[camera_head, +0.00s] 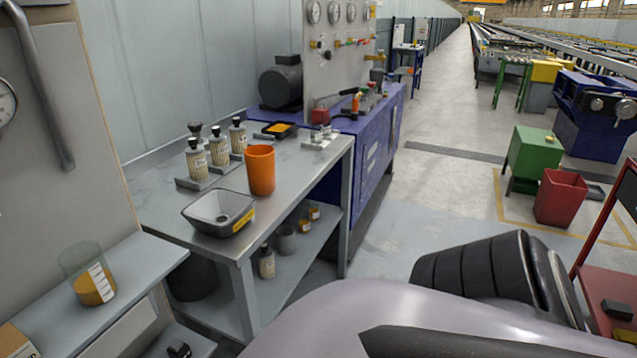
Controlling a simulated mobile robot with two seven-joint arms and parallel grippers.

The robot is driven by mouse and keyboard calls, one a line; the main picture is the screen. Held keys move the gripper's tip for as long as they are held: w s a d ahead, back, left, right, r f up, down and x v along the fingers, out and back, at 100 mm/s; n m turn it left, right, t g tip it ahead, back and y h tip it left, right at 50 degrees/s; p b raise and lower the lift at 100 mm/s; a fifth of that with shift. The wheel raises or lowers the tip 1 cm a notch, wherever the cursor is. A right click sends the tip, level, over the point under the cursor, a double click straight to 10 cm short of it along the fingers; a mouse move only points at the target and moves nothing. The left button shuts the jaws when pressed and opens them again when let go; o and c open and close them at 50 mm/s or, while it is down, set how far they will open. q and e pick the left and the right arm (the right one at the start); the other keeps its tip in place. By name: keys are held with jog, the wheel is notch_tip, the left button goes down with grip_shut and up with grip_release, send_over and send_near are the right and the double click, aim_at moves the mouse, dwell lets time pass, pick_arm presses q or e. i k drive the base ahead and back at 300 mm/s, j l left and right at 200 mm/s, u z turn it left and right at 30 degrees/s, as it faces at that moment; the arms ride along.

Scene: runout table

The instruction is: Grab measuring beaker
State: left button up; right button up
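A clear measuring beaker (88,274) with white graduation marks stands upright at the lower left, on a grey shelf (150,262). It holds orange-brown contents in its lower part. Neither of my grippers shows in the head view. A part of my own body fills the lower middle and right of the view, with no fingers visible. Nothing touches the beaker.
A metal table (300,172) bears an orange cup (260,170), a grey tray (219,212) and several bottles (220,146). A tall panel (60,130) with a handle rises behind the beaker. Open floor (440,180) lies right of the blue bench (372,140).

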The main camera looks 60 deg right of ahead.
aim_at(84, 264)
jog(key=l+z, duration=0.15)
jog(key=l, duration=0.4)
jog(key=l+z, duration=0.1)
jog(key=l, duration=0.4)
jog(key=l+z, duration=0.15)
jog(key=l, duration=0.4)
jog(key=l+z, duration=0.15)
jog(key=l, duration=0.35)
jog(key=i+l+z, duration=0.15)
jog(key=l, duration=0.35)
jog(key=i+l+z, duration=0.1)
jog(key=l, duration=0.4)
jog(key=i+l+z, duration=0.15)
jog(key=l, duration=0.35)
